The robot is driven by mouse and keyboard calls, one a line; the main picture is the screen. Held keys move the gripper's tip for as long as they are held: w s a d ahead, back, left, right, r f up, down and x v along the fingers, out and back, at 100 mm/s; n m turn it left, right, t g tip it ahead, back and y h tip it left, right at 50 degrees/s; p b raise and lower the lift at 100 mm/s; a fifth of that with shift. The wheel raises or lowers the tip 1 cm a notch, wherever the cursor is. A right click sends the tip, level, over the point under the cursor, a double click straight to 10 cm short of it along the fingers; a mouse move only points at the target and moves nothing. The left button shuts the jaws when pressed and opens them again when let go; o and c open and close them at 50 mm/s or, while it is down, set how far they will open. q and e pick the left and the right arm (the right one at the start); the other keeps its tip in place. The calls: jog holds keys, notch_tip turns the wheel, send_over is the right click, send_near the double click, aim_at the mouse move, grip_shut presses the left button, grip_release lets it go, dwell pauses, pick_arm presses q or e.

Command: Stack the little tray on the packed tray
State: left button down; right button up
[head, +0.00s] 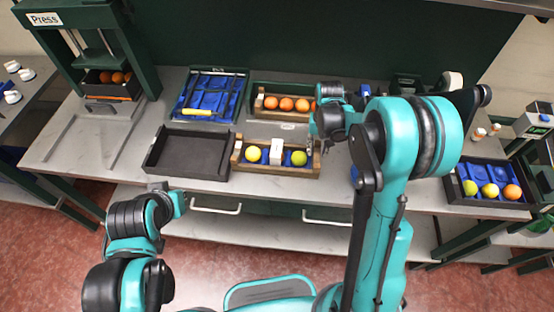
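I cannot tell for certain which is the little tray and which the packed one. My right gripper (318,146) is at the right end of the front tray; its fingers are mostly hidden, so contact and opening are unclear. My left gripper (170,197) is low in front of the table, away from both trays; its fingers are unclear.
An empty dark tray (187,152) sits left of the front wooden tray. A blue-lined tray (208,96) lies behind it. A green press (84,50) holding oranges stands at left. A dark crate of fruit (488,199) is at right. The table's left front (75,150) is clear.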

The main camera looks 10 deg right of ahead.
jog(key=shift+f, duration=0.35)
grip_shut()
jog(key=shift+r, duration=0.2)
